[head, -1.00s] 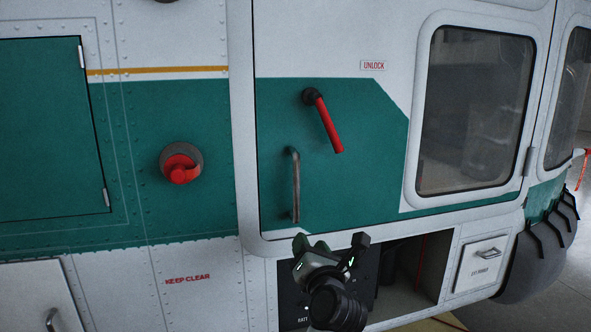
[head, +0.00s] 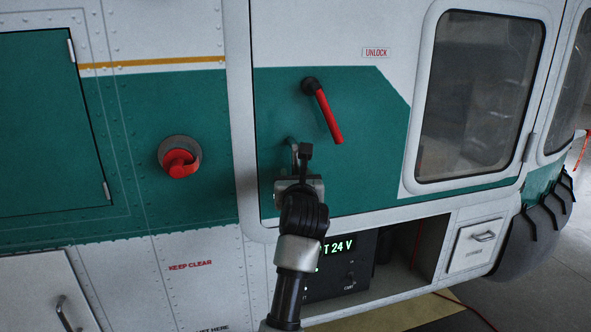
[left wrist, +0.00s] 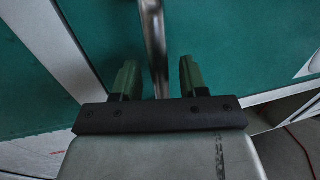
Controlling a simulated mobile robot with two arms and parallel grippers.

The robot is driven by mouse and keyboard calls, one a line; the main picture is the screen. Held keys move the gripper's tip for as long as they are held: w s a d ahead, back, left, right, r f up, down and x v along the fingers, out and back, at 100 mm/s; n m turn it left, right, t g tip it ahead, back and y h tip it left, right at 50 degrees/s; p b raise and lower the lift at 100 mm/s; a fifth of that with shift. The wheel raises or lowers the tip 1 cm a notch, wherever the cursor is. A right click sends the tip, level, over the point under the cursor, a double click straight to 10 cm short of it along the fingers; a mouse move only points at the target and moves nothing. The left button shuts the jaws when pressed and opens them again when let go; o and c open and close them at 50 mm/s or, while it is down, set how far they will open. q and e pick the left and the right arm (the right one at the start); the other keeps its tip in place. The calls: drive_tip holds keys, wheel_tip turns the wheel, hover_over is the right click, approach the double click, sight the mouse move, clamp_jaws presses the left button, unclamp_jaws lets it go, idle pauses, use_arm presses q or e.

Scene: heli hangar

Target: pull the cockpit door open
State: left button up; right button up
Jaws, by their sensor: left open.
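The white and green cockpit door (head: 375,155) fills the middle of the head view, with a window in its right part. It appears closed in its frame. A red lever (head: 328,117) on a black pivot slants down to the right. Below it is a grey vertical bar handle (head: 291,148), mostly hidden behind my left gripper (head: 299,160). In the left wrist view the bar handle (left wrist: 154,35) runs between the two open fingers of my left gripper (left wrist: 158,76), with gaps beside it. My right gripper is not in view.
A red knob (head: 180,163) sticks out of the fuselage left of the door. Below the door is an open bay with a lit panel (head: 340,265) reading 24 V. A drawer (head: 474,243) and a dark wheel (head: 535,230) are at the lower right.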

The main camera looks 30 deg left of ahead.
use_arm(q)
drive_tip(key=shift+w+a, duration=0.3)
drive_tip(key=shift+w, duration=0.05)
clamp_jaws()
drive_tip(key=shift+f, duration=0.1)
